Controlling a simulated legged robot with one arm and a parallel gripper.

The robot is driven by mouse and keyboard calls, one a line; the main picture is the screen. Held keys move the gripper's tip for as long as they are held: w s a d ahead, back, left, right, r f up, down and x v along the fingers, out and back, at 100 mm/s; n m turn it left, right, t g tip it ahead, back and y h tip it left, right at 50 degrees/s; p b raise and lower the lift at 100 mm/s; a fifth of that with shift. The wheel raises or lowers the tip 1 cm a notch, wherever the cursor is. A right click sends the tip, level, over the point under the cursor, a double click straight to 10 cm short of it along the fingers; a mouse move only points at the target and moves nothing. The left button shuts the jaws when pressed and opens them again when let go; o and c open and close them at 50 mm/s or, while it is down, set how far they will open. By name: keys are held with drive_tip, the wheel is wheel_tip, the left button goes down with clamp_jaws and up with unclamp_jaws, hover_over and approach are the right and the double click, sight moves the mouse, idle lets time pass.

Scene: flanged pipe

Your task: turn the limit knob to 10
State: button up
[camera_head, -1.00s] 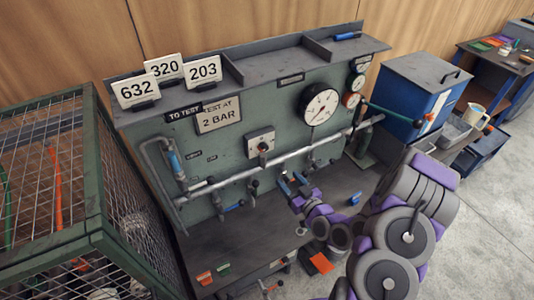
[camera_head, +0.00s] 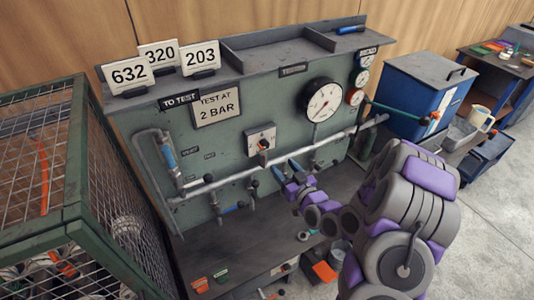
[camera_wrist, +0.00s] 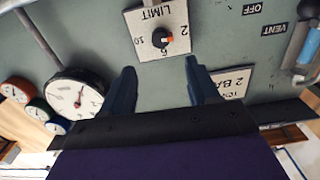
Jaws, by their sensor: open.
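The limit knob (camera_wrist: 161,37) is a small dark knob with an orange mark on a pale plate (camera_wrist: 176,14), upside down in the wrist view. The plate reads LIMIT, with 10 at left, 6 below the knob and 2 at right. The orange mark is on the knob's right side there; its exact setting is too small to tell. In the head view the knob (camera_head: 263,145) is mid-panel, above the long pipe. My gripper (camera_wrist: 160,82) is open and empty, its fingers apart from the knob. In the head view my gripper (camera_head: 287,170) is below and right of it.
A long grey pipe (camera_head: 235,179) with valve handles crosses the panel below the knob. A large gauge (camera_head: 322,101) is to the right, and a 2 BAR sign (camera_head: 216,108) to the left. A wire cage (camera_head: 90,205) stands at left. The bench top (camera_head: 225,255) is mostly clear.

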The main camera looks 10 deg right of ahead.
sight(266, 146)
drive_tip(key=b+x, duration=0.3)
drive_tip(key=x, duration=0.9)
drive_tip(key=c, duration=1)
